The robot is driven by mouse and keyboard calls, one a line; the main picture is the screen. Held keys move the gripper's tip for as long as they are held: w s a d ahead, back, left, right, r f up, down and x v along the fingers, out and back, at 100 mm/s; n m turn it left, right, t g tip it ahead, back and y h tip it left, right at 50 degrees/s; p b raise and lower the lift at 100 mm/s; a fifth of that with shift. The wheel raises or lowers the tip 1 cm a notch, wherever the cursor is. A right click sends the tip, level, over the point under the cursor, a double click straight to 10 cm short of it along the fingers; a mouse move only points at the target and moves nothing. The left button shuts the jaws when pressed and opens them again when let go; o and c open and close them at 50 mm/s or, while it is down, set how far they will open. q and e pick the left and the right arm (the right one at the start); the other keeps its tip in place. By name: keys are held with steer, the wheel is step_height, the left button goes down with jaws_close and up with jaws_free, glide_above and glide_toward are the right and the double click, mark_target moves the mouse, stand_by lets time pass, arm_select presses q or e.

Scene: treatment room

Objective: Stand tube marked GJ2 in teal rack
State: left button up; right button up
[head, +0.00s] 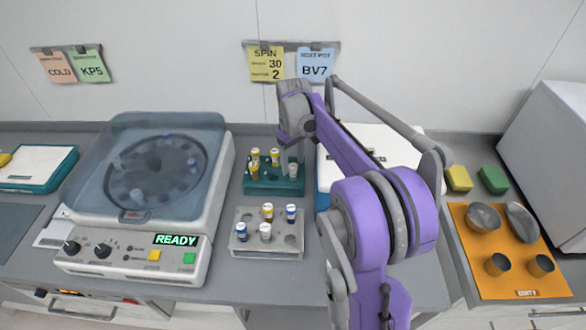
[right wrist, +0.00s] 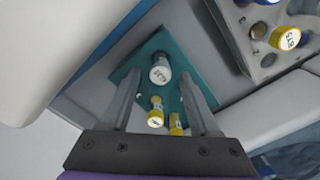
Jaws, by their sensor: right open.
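The teal rack (head: 262,187) stands on the counter, left of the middle in the head view. Several yellow-capped tubes (head: 275,154) stand in its left and middle part. A white-capped tube (head: 292,170) stands at its right end, below my right gripper (head: 294,138). In the right wrist view the white-capped tube (right wrist: 160,72) is between the open, spread fingers of my right gripper (right wrist: 160,82), in the teal rack (right wrist: 148,48). Its cap lettering is too small to read surely, though it may be GJ2. My left gripper is not in view.
A grey rack (head: 285,250) with blue, yellow and white-capped tubes stands in front of the teal one. A centrifuge (head: 130,262) showing READY, lid closed, is at left. A white-lidded blue box (head: 375,140) is close to the right. An orange mat (head: 515,285) with metal bowls lies farther right.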

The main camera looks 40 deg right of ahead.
step_height(320, 180, up, 8)
steer(key=shift+f, duration=0.1)
steer(key=shift+s+a, duration=0.2)
steer(key=shift+a, duration=0.25)
steer(key=s+a+f+t, duration=0.2)
steer(key=s+a+f, duration=0.1)
steer(key=s+a, duration=0.3)
steer(key=s+a+f+t, duration=0.2)
steer(key=s+a+f, duration=0.2)
steer(key=s+a, duration=0.3)
steer(key=s+a+f+m+t, duration=0.1)
steer(key=s+a+f, duration=0.3)
steer(key=s+a, duration=0.2)
steer(key=shift+s+a+t, duration=0.25)
steer(key=shift+a+t, duration=0.15)
steer(key=shift+a, duration=0.2)
